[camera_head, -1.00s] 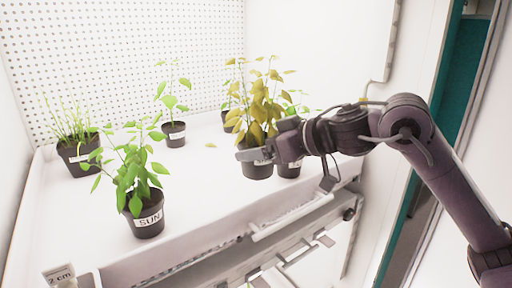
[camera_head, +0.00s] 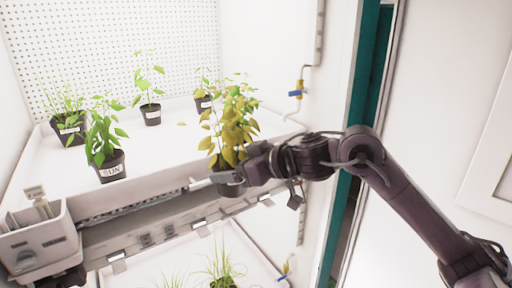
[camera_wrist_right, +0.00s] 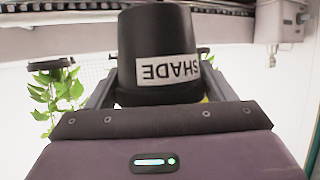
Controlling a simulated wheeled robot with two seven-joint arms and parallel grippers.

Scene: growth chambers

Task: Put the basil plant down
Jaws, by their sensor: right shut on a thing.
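My right gripper (camera_head: 222,180) is shut on the black pot of a plant with yellow-green leaves (camera_head: 233,128), which I take as the basil plant. It hangs upright at the shelf's front edge and looks held clear of it. In the right wrist view the pot (camera_wrist_right: 155,45) sits between the two fingers, with a white label reading SHADE; that view is upside down. The white shelf (camera_head: 165,140) holds other potted plants. My left gripper is not in view.
A green plant in a pot labelled SUN (camera_head: 111,168) stands near the front edge. A grassy pot (camera_head: 70,130) and two more pots stand farther back. A grey holder (camera_head: 40,245) is at the front left. More plants (camera_head: 222,270) show on a lower level. The shelf's middle is bare.

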